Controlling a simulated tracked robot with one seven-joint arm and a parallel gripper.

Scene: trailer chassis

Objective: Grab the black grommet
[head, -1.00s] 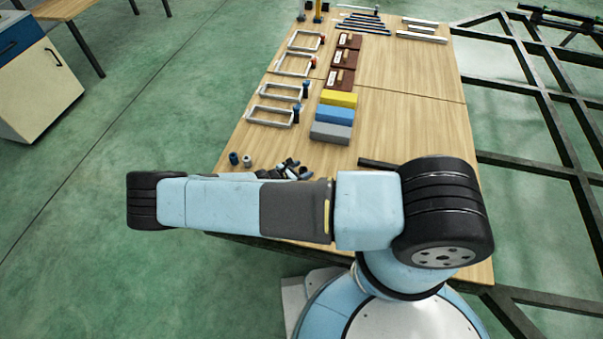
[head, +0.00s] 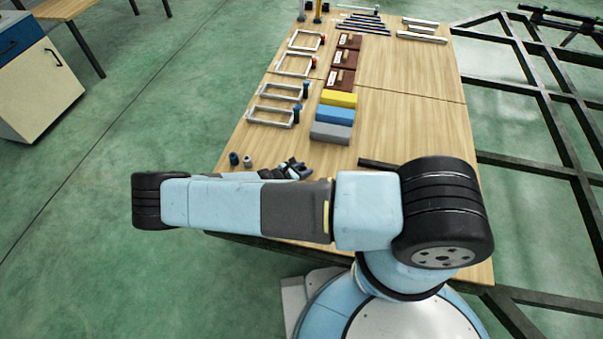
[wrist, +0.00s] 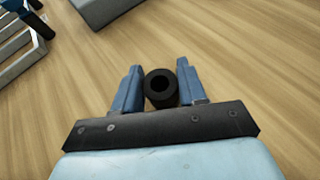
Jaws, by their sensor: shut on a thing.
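The black grommet (wrist: 159,89) is a short, thick ring with a dark hole, seen from above in the wrist view. It sits between the two blue fingers of my gripper (wrist: 158,78), which is shut on it. Bare wood shows all around it; I cannot tell whether it touches the table. In the head view my gripper (head: 296,169) shows beyond my arm at the near part of the table, and the grommet cannot be made out there.
A blue grommet (head: 234,158) and a grey grommet (head: 247,161) stand left of my gripper. Grey, blue and yellow blocks, with a grey block (head: 330,133) nearest, lie beyond it. Metal frames (head: 270,115) stand at the left.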

